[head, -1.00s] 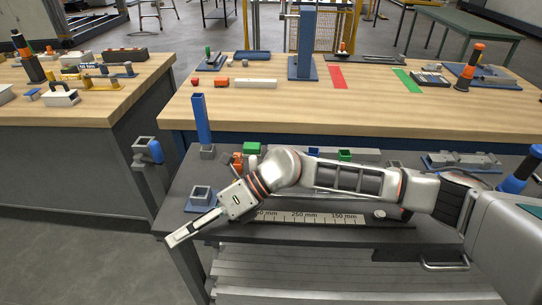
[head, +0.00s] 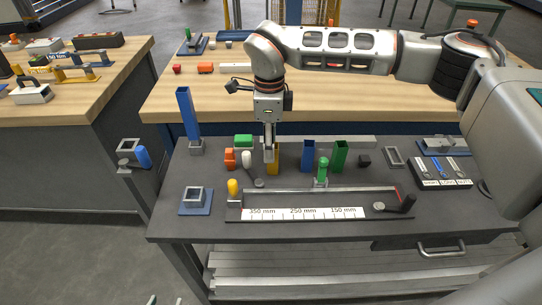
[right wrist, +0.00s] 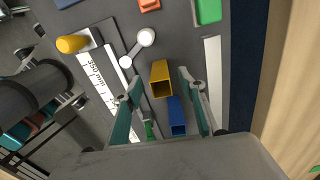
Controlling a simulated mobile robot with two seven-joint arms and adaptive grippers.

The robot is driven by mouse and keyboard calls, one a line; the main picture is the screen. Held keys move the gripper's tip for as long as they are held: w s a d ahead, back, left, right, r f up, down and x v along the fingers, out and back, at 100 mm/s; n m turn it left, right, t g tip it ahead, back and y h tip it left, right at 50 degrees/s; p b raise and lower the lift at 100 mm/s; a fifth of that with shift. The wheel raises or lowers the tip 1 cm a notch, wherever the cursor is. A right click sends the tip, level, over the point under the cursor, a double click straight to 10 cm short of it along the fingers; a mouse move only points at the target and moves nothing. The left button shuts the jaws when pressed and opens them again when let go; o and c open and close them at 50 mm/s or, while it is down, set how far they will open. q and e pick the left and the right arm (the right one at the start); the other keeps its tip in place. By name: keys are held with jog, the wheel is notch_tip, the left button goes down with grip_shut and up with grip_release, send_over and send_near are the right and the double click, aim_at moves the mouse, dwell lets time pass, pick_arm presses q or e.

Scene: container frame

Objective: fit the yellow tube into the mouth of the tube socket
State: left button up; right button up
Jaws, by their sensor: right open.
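The yellow tube (head: 273,158) stands upright on the dark bench, a hollow square tube partly hidden by my right gripper (head: 268,157). In the right wrist view, the yellow tube (right wrist: 161,76) lies between the lines of the open fingertips (right wrist: 153,84), with nothing gripped; I cannot tell whether a finger touches it. The tube socket (head: 196,196), grey with an open square mouth, sits on a blue plate at the bench's left front, left of my right gripper. Two small tips at the bottom edge may be my left gripper (head: 165,300); the rest is cut off.
A blue tube (head: 307,156) and a green tube (head: 340,157) stand right of the yellow one. A ruler tray (head: 290,214) lies in front. A tall blue post (head: 187,115) stands in a grey base at back left. Orange, green and white pieces stand close by.

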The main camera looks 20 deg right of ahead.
aim_at(272, 168)
jog(key=f, duration=0.6)
jog(key=shift+s+d+f+p, duration=0.1)
jog(key=shift+d+f+p, duration=0.2)
jog(key=shift+d+p, duration=0.05)
grip_shut()
